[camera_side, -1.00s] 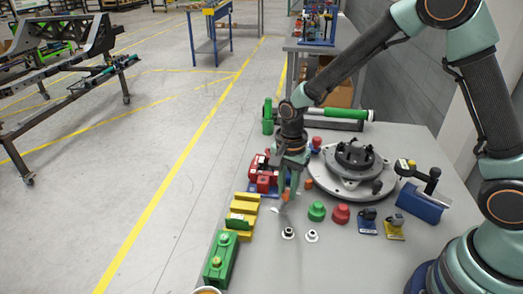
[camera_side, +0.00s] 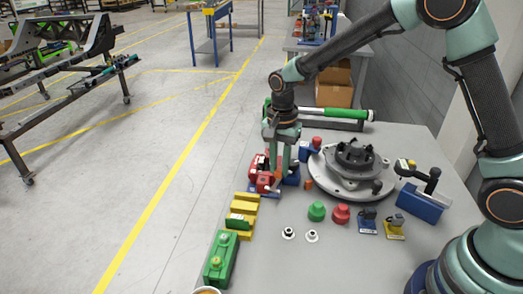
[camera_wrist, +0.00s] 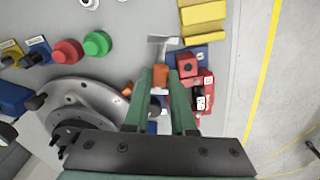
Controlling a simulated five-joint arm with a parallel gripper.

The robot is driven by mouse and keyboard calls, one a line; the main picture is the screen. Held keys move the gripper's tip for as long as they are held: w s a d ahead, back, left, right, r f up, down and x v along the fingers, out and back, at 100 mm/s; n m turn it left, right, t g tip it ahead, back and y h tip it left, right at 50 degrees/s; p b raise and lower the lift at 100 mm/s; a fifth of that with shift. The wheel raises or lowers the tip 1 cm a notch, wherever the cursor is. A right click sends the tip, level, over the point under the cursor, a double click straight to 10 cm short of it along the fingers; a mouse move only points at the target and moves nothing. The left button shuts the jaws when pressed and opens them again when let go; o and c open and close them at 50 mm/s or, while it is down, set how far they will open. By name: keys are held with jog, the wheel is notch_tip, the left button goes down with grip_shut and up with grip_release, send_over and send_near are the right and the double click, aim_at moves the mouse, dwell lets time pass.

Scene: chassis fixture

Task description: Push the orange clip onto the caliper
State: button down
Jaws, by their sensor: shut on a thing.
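My gripper (camera_side: 281,178) points down at the left side of the table, beside the red caliper (camera_side: 262,163). Its fingers (camera_wrist: 160,73) are shut on the orange clip (camera_wrist: 160,77), which shows between the fingertips in the wrist view. A pale metal piece (camera_wrist: 163,42) shows just beyond the clip; I cannot tell whether it belongs to it. In the wrist view the caliper (camera_wrist: 203,88) lies just right of the right finger, with a red block (camera_wrist: 187,65) beside the clip. The fingers largely hide the clip in the side view, so contact with the caliper is unclear.
A round grey hub plate (camera_side: 350,170) stands to the right. Yellow blocks (camera_side: 241,211) and a green block (camera_side: 220,258) line the left table edge. A small orange piece (camera_side: 309,184), green knob (camera_side: 317,211) and red knob (camera_side: 340,214) are nearby.

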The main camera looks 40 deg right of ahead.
jog(key=w+d+r+n, duration=0.3)
jog(key=w+r, duration=0.3)
jog(key=w, duration=0.3)
jog(key=shift+f, duration=2.45)
jog(key=shift+f, duration=0.15)
jog(key=shift+f, duration=0.5)
jog(key=shift+f, duration=0.8)
jog(key=c, duration=1.1)
grip_release()
jog(key=shift+r, duration=0.15)
jog(key=shift+r, duration=1.4)
